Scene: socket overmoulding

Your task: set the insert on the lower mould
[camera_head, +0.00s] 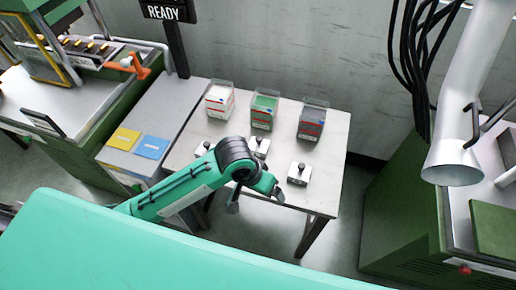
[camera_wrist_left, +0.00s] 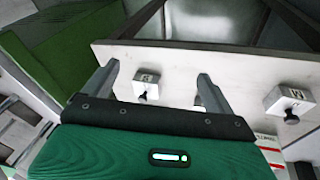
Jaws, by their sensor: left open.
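Several metal blocks with black knobs stand on the pale table: one at the left (camera_head: 203,149), one in the middle (camera_head: 262,148) partly behind my arm, and one at the right (camera_head: 299,173). I cannot tell for sure which is the insert. My left gripper (camera_head: 255,202) is open and empty over the table's front edge. In the left wrist view, one knobbed block (camera_wrist_left: 147,78) shows between the spread fingers (camera_wrist_left: 158,72), apart from them; another, marked M (camera_wrist_left: 290,99), is at the right. The lower mould cannot be made out clearly. My right gripper is out of view.
Yellow (camera_head: 124,138) and blue (camera_head: 151,147) squares lie on the left bench. A green machine with an orange handle (camera_head: 138,68) stands left; another green machine (camera_head: 405,215) stands right.

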